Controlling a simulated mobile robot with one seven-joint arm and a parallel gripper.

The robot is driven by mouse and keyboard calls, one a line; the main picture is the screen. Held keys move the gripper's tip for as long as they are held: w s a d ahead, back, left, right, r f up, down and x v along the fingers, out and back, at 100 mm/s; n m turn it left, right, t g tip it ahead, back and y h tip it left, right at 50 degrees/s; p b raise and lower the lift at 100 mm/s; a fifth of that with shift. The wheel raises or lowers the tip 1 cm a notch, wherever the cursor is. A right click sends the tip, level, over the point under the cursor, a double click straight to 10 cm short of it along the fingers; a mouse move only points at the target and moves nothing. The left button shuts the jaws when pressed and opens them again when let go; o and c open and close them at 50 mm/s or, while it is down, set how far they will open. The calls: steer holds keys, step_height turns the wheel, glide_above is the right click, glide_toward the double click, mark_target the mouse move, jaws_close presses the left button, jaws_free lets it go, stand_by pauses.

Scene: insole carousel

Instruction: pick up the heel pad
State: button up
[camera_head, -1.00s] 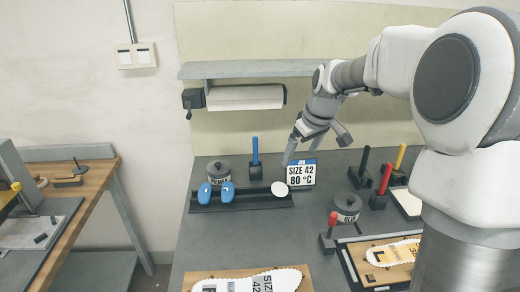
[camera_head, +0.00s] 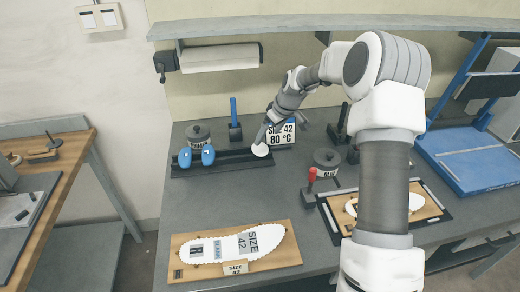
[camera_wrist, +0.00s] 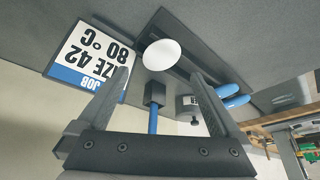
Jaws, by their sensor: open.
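The white oval pad, which I take for the heel pad (camera_head: 260,150), sits at the right end of the black rack (camera_head: 225,161). It also shows in the wrist view (camera_wrist: 161,54), just beyond the fingertips and roughly centred between them. My gripper (camera_wrist: 160,74) is open and empty, its two fingers apart on either side of the pad's line. In the head view my gripper (camera_head: 266,132) is just above and behind the pad. I cannot tell whether it touches anything.
Two blue pads (camera_head: 208,155) stand at the rack's left. The size sign (camera_head: 281,133) is close beside my gripper. A blue-handled tool (camera_head: 235,130) and a dark pot (camera_head: 198,134) stand behind the rack. A white insole (camera_head: 235,245) lies on a board in front; the bench between is clear.

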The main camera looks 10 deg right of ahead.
mark_target(260, 148)
steer(key=shift+x, duration=3.45)
steer(key=shift+a+r, duration=0.1)
steer(key=shift+a, duration=0.05)
steer(key=c, duration=1.2)
steer(key=shift+o, duration=0.2)
steer(key=shift+r, duration=0.1)
